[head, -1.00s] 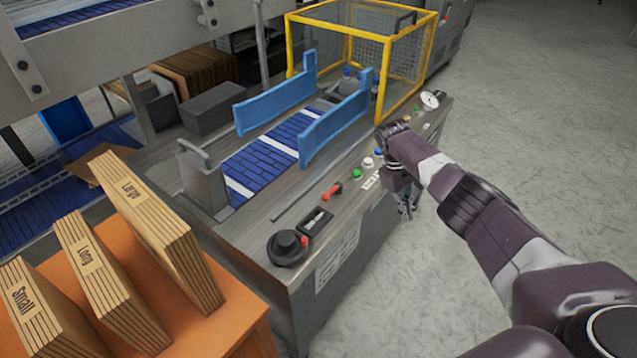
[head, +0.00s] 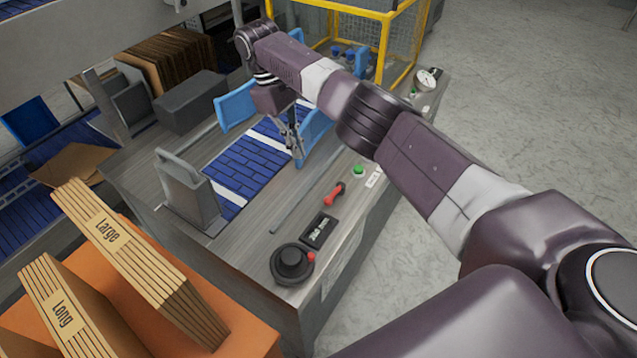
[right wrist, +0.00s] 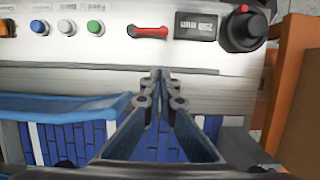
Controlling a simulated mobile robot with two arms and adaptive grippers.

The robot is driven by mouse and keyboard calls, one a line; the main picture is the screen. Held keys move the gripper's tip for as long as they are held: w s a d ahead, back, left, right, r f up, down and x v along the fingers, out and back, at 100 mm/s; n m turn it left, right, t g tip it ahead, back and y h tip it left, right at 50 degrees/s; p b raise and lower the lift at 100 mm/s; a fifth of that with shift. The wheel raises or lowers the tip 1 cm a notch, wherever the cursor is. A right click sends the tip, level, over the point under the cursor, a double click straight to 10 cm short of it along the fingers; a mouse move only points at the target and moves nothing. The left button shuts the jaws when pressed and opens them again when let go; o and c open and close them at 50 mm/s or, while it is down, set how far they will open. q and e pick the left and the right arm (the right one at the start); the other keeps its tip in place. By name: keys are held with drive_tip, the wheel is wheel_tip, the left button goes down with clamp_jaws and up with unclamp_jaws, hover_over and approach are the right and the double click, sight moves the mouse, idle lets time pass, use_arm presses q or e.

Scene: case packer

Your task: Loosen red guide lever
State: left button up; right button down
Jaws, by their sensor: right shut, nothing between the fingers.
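The red guide lever (head: 335,193) lies on the grey machine top, between the green button and the small display. It also shows in the right wrist view, where the red lever (right wrist: 150,31) sits beyond my fingertips, left of the display. My right gripper (head: 298,152) is shut and empty, pointing down over the machine beside the right blue guide rail (head: 318,128). The fingertips also show in the right wrist view (right wrist: 158,76), apart from the lever. My left gripper is not in view.
A black knob (head: 291,262) with a red handle and a display (head: 319,231) sit near the lever. A green button (head: 358,170) is on its other side. A metal stop plate (head: 188,190) stands left. Large cartons (head: 140,265) stand on an orange surface. A yellow cage (head: 385,45) is behind.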

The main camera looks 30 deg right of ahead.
sight(335, 195)
drive_tip(key=p+x, duration=0.2)
drive_tip(key=x, duration=0.6)
drive_tip(key=shift+w+d+f, duration=0.1)
drive_tip(key=shift+w, duration=0.05)
drive_tip(key=shift+x, duration=0.9)
drive_tip(key=s+p, duration=0.1)
drive_tip(key=d, duration=0.1)
drive_tip(key=s+p, duration=0.1)
drive_tip(key=shift+s+d+f+p, duration=0.3)
drive_tip(key=shift+s+f, duration=0.05)
drive_tip(key=shift+s, duration=0.05)
drive_tip(key=shift+s+d+f, duration=0.15)
drive_tip(key=shift+s, duration=0.15)
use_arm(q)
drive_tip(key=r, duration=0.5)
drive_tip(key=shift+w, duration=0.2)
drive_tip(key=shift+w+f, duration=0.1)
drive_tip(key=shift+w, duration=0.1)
